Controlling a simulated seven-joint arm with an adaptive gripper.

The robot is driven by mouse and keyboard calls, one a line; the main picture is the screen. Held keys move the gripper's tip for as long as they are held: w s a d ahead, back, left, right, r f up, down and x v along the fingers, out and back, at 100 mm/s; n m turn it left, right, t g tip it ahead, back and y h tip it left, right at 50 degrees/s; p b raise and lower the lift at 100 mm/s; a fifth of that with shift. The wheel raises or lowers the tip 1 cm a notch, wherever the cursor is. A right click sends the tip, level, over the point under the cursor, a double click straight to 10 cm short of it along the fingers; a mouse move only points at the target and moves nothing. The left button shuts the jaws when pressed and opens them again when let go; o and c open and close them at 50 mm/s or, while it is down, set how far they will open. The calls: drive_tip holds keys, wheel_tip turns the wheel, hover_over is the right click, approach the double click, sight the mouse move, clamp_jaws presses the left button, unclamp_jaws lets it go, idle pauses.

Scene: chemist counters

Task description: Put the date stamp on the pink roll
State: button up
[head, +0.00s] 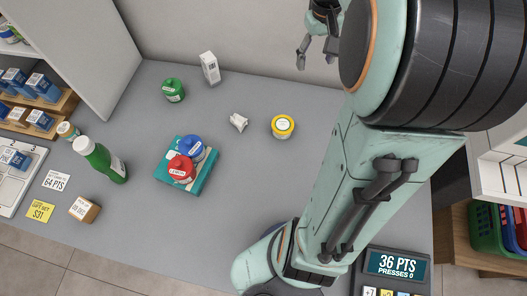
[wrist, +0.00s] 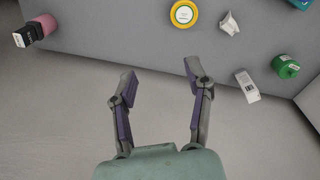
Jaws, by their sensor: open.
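A pink roll (wrist: 48,22) is at the upper left of the wrist view, near the counter edge. A small black object with a white end (wrist: 29,34), which looks like the date stamp, overlaps the roll's lower left side; I cannot tell whether it rests on the roll or stands beside it. Neither shows in the head view, where my arm covers the right part of the counter. My gripper (wrist: 160,72) is open and empty, apart from both. It also shows at the top of the head view (head: 316,54), beyond the counter's far edge.
A yellow tub (head: 283,127), a crumpled white piece (head: 239,122), a white box (head: 210,68) and a green jar (head: 173,90) stand on the counter. Red (head: 180,170) and blue (head: 191,148) jars sit on a teal book (head: 203,181). A green bottle (head: 100,159) stands left.

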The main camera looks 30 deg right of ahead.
drive_tip(key=s+a+f+n, duration=0.1)
drive_tip(key=s+a, duration=0.3)
drive_tip(key=a, duration=0.3)
drive_tip(key=s+a+f+n+y, duration=0.1)
drive_tip(key=s+a, duration=0.3)
drive_tip(key=a, duration=0.4)
drive_tip(key=s+a+f+n, duration=0.1)
drive_tip(key=s+a+n, duration=0.1)
drive_tip(key=s+a, duration=0.3)
drive_tip(key=shift+a+f+n+g+y, duration=0.15)
drive_tip(key=shift+a+n+g+y, duration=0.15)
drive_tip(key=shift+a, duration=0.95)
